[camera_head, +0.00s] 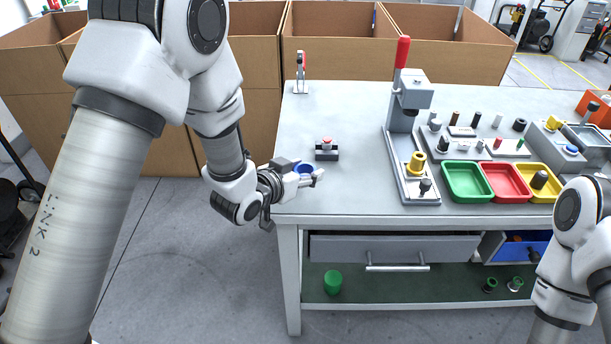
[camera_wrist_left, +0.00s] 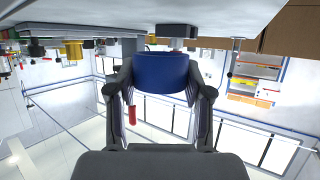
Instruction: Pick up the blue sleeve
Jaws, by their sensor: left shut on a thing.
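The blue sleeve (camera_head: 303,169) is a short ring near the table's left edge in the head view. In the left wrist view the sleeve (camera_wrist_left: 161,73) sits between the two fingers. My left gripper (camera_head: 306,178) reaches in from the left, low over the table's edge, and is shut on the sleeve. The left wrist view, which is upside down, also shows both fingers of this gripper (camera_wrist_left: 160,90) against the sleeve's sides. I cannot tell whether the sleeve touches the table. My right arm shows at the right edge, but its gripper is out of view.
On the grey table (camera_head: 340,115), a small dark fixture (camera_head: 327,153) stands just right of the sleeve. A red-handled press (camera_head: 409,100), and green (camera_head: 466,181), red (camera_head: 507,180) and yellow (camera_head: 546,180) trays are farther right. Cardboard boxes (camera_head: 342,52) stand behind.

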